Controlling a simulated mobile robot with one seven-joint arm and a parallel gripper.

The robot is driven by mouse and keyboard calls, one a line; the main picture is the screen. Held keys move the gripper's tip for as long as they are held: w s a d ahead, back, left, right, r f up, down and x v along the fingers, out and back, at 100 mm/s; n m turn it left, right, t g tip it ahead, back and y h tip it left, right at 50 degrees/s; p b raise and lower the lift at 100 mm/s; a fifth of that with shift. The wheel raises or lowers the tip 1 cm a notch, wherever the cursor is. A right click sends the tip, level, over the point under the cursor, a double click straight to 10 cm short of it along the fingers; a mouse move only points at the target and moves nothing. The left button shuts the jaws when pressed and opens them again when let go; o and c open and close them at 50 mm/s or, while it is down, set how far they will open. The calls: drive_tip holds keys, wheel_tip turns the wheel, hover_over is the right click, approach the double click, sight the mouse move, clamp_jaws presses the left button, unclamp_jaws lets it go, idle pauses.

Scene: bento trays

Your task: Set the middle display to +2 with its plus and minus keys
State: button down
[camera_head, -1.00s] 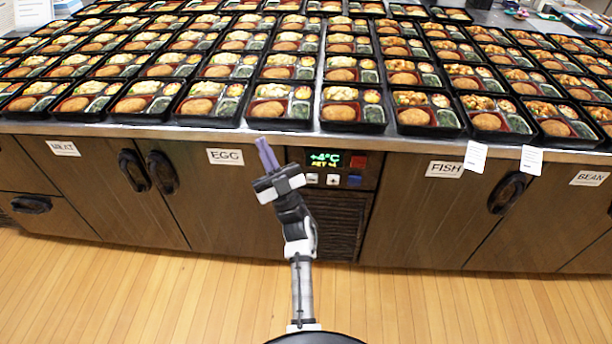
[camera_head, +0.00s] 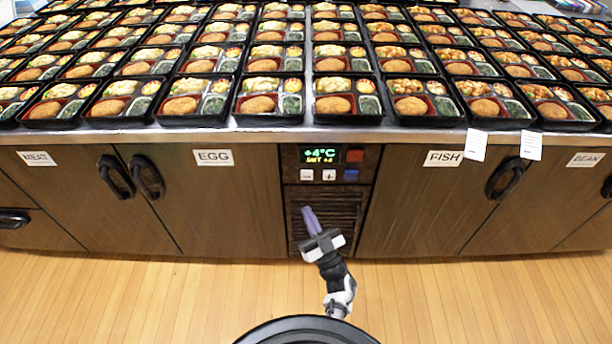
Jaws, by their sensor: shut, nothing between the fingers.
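The middle display (camera_head: 321,155) is on the dark control panel between the EGG and FISH doors. Its upper green line reads +4°C, and its lower yellow line appears to read SET +2. Under it are two small pale keys, a left one (camera_head: 306,175) that looks like minus and a right one (camera_head: 329,175) that looks like plus. My gripper (camera_head: 308,211) is shut and empty, its purple fingers pointing up. In the picture it lies below the keys, over the vent grille, apart from the keys.
A red key (camera_head: 354,156) and a blue key (camera_head: 351,174) are at the panel's right side. The vent grille (camera_head: 340,207) is below. Rows of bento trays (camera_head: 270,118) cover the counter (camera_head: 240,136) above. Paper tags (camera_head: 475,145) hang at the right. The wooden floor (camera_head: 150,300) is clear.

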drive_tip(key=shift+w, duration=0.15)
drive_tip(key=b, duration=0.3)
approach(303, 174)
wheel_tip(303, 174, up, 3)
drive_tip(key=w+a, duration=0.1)
drive_tip(key=a, duration=0.1)
drive_tip(key=shift+w+a+r+b, duration=0.1)
drive_tip(key=shift+w+r+b, duration=0.1)
drive_tip(key=shift+w, duration=0.2)
drive_tip(key=shift+w+a+r+b, duration=0.15)
drive_tip(key=shift+w+b, duration=0.05)
drive_tip(key=shift+w, duration=0.2)
drive_tip(key=shift+w, duration=0.1)
idle(1.0)
drive_tip(key=shift+w, duration=0.35)
drive_tip(key=shift+w+b, duration=0.45)
drive_tip(key=shift+b, duration=0.15)
idle(0.4)
drive_tip(key=shift+s, duration=0.1)
drive_tip(key=shift+s+p, duration=0.5)
drive_tip(key=shift+s, duration=0.3)
